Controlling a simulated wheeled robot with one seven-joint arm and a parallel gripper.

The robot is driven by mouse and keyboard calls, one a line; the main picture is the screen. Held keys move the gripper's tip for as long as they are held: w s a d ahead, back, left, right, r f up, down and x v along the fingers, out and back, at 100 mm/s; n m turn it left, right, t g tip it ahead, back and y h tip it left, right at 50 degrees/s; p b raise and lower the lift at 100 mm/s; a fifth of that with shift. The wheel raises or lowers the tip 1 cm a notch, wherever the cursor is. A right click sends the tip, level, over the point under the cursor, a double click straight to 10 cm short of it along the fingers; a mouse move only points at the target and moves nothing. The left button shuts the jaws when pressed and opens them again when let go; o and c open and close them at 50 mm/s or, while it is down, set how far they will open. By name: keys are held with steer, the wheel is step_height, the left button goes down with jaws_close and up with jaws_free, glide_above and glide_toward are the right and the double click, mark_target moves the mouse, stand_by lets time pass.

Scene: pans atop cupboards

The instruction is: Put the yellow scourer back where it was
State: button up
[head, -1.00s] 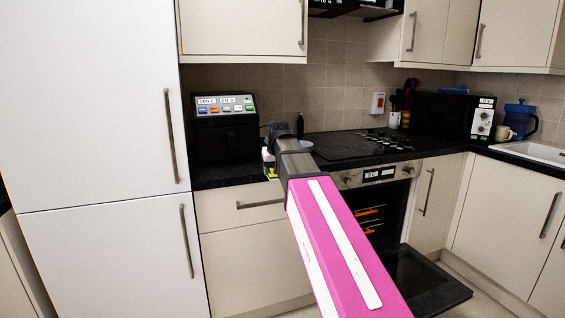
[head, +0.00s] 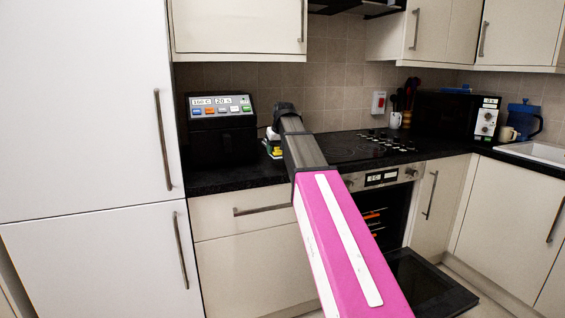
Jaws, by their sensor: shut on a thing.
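My gripper (head: 272,145) is at the far end of my pink and dark grey arm, over the worktop between the black air fryer and the hob. Its fingers are small and mostly hidden behind my arm's end. It is shut on the yellow scourer (head: 277,153), which shows as a small yellow patch beside the arm's end. I cannot tell whether the scourer touches the worktop.
The black air fryer (head: 221,135) stands close to the left of my gripper on the dark worktop (head: 225,180). The hob (head: 355,147) is to the right. The oven door (head: 430,285) hangs open below. A tall white cupboard (head: 80,120) stands at the left.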

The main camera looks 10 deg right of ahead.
mark_target(281, 166)
steer(key=d, duration=0.1)
steer(key=w+d+f, duration=0.1)
steer(key=shift+d+f, duration=0.3)
steer(key=shift+f, duration=2.05)
steer(key=shift+f, duration=0.1)
steer(key=o, duration=1.1)
steer(key=shift+o, duration=0.2)
steer(key=v, duration=1.2)
steer(key=shift+s+d, duration=0.1)
